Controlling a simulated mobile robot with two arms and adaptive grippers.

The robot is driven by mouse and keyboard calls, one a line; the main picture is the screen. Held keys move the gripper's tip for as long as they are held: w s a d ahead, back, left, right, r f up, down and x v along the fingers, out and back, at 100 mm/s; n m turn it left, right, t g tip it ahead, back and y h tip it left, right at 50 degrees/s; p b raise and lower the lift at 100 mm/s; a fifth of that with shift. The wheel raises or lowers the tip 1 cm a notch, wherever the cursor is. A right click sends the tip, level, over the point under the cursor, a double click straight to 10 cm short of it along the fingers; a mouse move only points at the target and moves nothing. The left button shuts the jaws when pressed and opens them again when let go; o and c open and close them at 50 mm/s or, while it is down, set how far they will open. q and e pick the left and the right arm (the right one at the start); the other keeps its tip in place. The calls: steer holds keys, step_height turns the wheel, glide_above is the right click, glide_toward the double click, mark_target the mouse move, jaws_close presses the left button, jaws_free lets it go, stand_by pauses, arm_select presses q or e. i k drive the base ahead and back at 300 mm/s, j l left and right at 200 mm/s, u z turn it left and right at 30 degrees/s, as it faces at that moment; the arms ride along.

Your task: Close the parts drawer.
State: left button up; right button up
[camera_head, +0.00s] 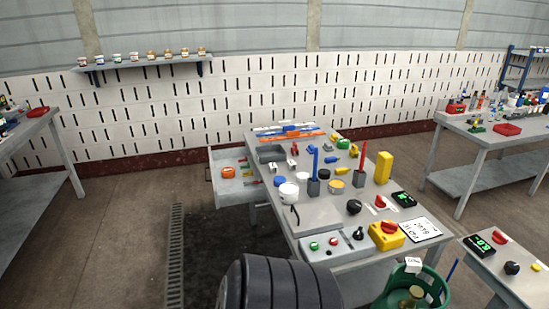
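The parts drawer (211,190) sticks out from the left side of the central grey workbench, so it is open. An orange round part (228,172) and some small coloured parts lie inside it. Its outer face points left and is seen edge-on, so a handle cannot be made out. Neither of my grippers is in view, and nothing touches the drawer.
The workbench top (318,212) carries jars, tools, a yellow block (383,167) and a red-knobbed yellow box (387,235). A black ribbed drum (283,284) and a green container (411,287) stand in front. Floor left of the drawer is free, with a grate (174,255).

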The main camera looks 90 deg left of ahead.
mark_target(226, 192)
steer(key=k+j+u, duration=0.2)
steer(key=u, duration=0.2)
steer(key=k+j+u, duration=0.65)
steer(key=u, duration=1.8)
